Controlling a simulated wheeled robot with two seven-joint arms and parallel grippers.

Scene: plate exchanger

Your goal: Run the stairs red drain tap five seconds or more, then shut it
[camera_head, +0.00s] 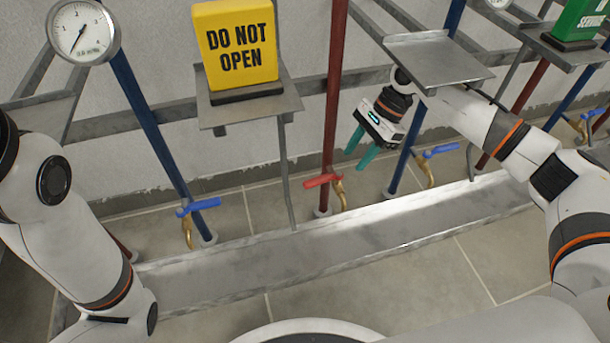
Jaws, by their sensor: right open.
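A red-handled tap (322,181) with a brass spout (341,196) sits low on a red pipe (332,110) near the middle. Its handle lies roughly crosswise to the pipe, and no water shows at the spout. My right gripper (361,150) is open and empty, teal fingers pointing down, above and right of this handle and apart from it.
Blue-handled taps (203,204) (439,151) flank the middle red one. A metal drain channel (300,252) runs below. A yellow DO NOT OPEN sign (240,50) stands on a shelf. Another bare shelf (437,60) overhangs my right wrist. A gauge (82,31) is upper left.

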